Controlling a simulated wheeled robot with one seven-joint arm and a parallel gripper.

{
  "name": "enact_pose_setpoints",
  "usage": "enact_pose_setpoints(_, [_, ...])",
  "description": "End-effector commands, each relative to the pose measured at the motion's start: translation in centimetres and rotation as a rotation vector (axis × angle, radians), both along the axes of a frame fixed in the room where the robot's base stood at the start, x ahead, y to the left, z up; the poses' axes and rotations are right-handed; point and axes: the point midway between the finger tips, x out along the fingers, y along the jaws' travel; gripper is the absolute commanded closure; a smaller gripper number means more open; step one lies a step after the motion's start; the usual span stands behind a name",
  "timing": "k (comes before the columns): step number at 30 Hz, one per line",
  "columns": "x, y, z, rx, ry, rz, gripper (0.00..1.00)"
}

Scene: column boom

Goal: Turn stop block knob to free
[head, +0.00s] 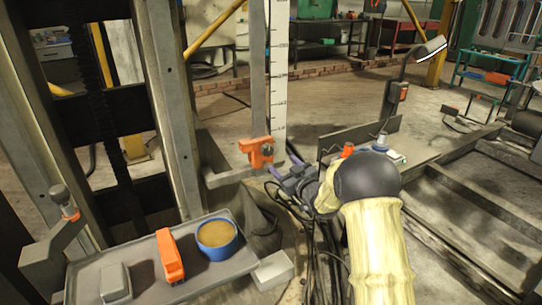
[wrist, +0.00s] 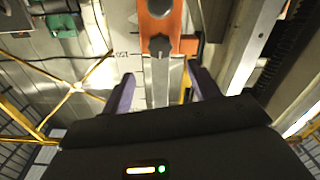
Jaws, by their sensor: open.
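The orange stop block (head: 257,153) sits on the upright grey rail beside a white scale, left of centre in the head view. A dark knob (head: 267,149) is on its face. In the wrist view the orange block (wrist: 176,22) is at the top centre, with a dark knob (wrist: 159,46) at its edge and another dark round part above it. My gripper (wrist: 162,90) is open, its two purple fingers apart on either side of the grey rail, with nothing between them touching. In the head view my gripper (head: 288,176) is just below and right of the block.
A grey tray (head: 195,277) at the lower left holds a blue cup (head: 217,239), an orange object (head: 169,257) and a grey block (head: 116,283). A tall metal column (head: 165,100) stands left of the stop block. Dark cables hang near my arm.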

Motion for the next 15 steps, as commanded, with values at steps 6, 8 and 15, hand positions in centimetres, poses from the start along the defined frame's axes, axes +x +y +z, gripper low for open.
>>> enact_pose_setpoints(6, [2.6,1.8,-0.1,0.000,-0.002,0.001,0.39])
enact_pose_setpoints(8, [3.3,2.3,-0.2,0.000,-0.001,0.001,0.39])
enact_pose_setpoints(15, [5.7,4.0,-0.1,-0.001,-0.003,0.001,0.39])
